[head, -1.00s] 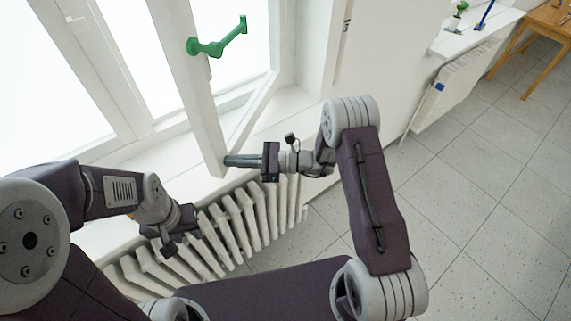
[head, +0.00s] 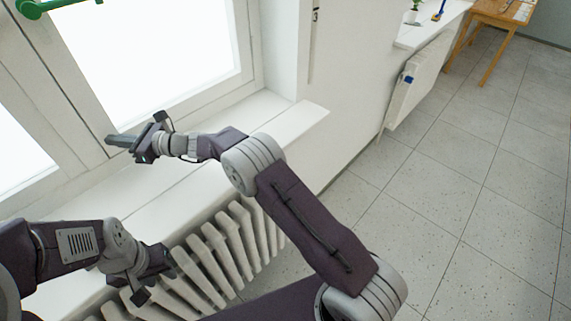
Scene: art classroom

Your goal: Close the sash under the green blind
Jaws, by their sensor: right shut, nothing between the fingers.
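The white-framed sash (head: 150,60) fills the upper left of the head view and looks in line with the window frame. The green blind is not in view. My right gripper (head: 110,140) is shut and empty, with its fingertips at the sash's lower left corner. I cannot tell whether they touch it. My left gripper (head: 168,265) is low over the radiator, away from the sash. Its fingers do not show clearly.
A white sill (head: 300,115) runs below the window, with a ribbed radiator (head: 235,245) under it. Further right are a second radiator (head: 415,85), a small plant (head: 412,12) and a wooden table (head: 490,20). The tiled floor (head: 470,180) at right is clear.

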